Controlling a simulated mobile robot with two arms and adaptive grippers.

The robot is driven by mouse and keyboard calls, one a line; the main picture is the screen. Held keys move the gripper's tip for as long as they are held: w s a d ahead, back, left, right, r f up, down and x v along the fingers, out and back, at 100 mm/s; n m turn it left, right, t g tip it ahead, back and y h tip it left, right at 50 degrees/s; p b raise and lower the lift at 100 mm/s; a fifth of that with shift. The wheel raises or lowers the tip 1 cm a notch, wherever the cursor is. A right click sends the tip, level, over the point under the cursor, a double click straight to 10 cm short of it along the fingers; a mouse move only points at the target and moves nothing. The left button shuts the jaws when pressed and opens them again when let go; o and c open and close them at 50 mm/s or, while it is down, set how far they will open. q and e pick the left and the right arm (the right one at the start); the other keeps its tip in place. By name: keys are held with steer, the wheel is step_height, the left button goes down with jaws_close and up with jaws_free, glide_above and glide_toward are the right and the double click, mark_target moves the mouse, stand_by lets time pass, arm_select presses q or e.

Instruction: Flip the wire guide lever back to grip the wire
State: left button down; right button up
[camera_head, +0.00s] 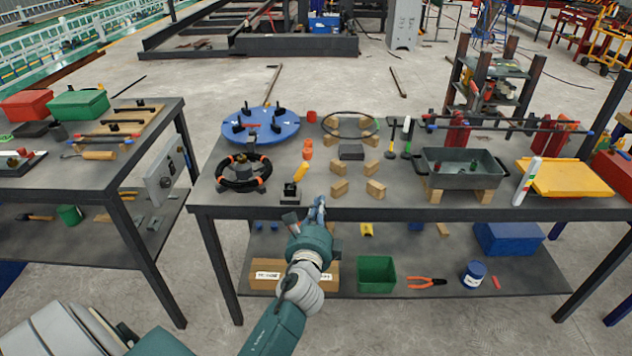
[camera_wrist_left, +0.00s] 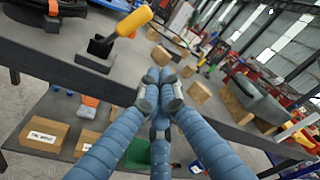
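What looks like the wire guide lever is a yellow handle (camera_head: 301,171) rising at a tilt from a small black base (camera_head: 290,193) near the table's front edge. In the left wrist view the yellow handle (camera_wrist_left: 134,21) leans up and right from the black base (camera_wrist_left: 96,52). I cannot make out a wire at it. My left gripper (camera_head: 317,207) is at the table's front edge, right of the base and apart from it. In the left wrist view its blue fingers (camera_wrist_left: 160,88) come together at the tips with nothing between them. My right gripper is not in view.
Wooden blocks (camera_head: 339,189) stand right of the lever. A black and orange ring (camera_head: 241,180) and a blue disc (camera_head: 260,127) lie to its left and behind. A grey tray (camera_head: 462,174) stands further right. A lower shelf holds a green bin (camera_head: 376,273).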

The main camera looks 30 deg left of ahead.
mark_target(298, 177)
arm_select(q)
steer(key=x, duration=0.9)
steer(key=shift+w+a, duration=0.15)
steer(key=shift+w, duration=0.1)
steer(key=shift+s+a+r+p, duration=0.35)
steer(key=shift+s+a+p, duration=0.05)
steer(key=shift+a+p, duration=0.2)
steer(key=shift+s+a+r+p, duration=0.4)
steer(key=shift+a+p, duration=0.1)
steer(key=shift+p, duration=0.1)
steer(key=shift+s+a+r, duration=0.2)
steer(key=shift+s+a, duration=0.05)
steer(key=shift+s, duration=0.05)
steer(key=shift+f, duration=0.15)
steer(key=shift+w, duration=0.1)
steer(key=shift+a, duration=0.15)
